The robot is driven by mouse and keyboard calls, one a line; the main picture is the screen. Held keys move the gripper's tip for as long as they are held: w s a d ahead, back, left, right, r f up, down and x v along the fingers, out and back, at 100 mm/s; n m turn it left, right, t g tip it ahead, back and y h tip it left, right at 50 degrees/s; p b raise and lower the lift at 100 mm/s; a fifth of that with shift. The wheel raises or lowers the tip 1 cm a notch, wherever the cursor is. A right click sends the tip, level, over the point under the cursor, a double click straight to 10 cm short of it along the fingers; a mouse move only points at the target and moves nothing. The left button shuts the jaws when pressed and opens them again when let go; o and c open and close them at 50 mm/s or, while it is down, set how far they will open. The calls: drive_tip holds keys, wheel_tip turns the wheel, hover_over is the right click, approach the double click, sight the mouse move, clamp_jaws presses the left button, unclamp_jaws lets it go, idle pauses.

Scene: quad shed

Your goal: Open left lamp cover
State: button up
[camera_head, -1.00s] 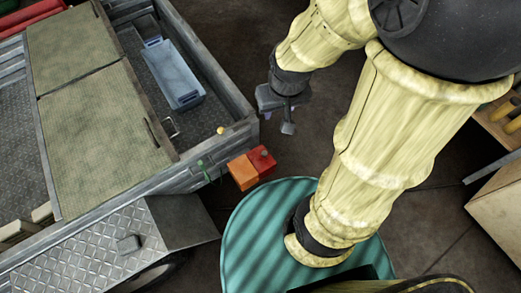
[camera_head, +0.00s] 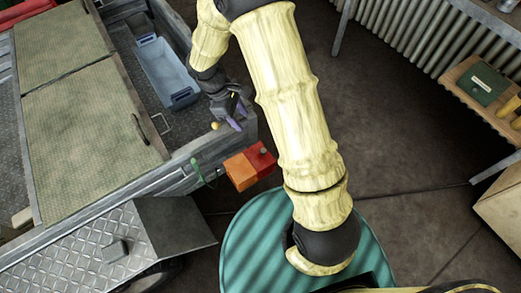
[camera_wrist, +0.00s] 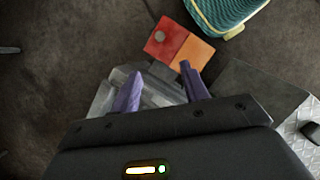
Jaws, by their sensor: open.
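A lamp with a red half (camera_head: 264,162) and an orange half (camera_head: 241,173) sticks out from the trailer's rear corner. A small round grey knob (camera_head: 263,152) sits on the red half. In the wrist view the red half (camera_wrist: 166,40) and orange half (camera_wrist: 191,54) lie just beyond my fingertips, with the knob on the red half. My gripper (camera_head: 238,117) is above the trailer's corner, a little behind the lamp in the head view. Its purple fingers (camera_wrist: 160,73) are apart with nothing between them. They appear clear of the lamp.
The metal trailer wall (camera_head: 240,132) runs below my gripper. A yellow knob (camera_head: 215,126) and a green part (camera_head: 197,168) are close by. A blue tray (camera_head: 167,70) lies in the trailer. A round teal ribbed surface (camera_head: 245,240) is in front.

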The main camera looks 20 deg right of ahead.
sight(263, 150)
drive_tip(key=shift+f, duration=0.2)
drive_tip(key=x, duration=1.7)
drive_tip(key=shift+f+b, duration=0.1)
drive_tip(key=shift+b, duration=0.3)
clamp_jaws()
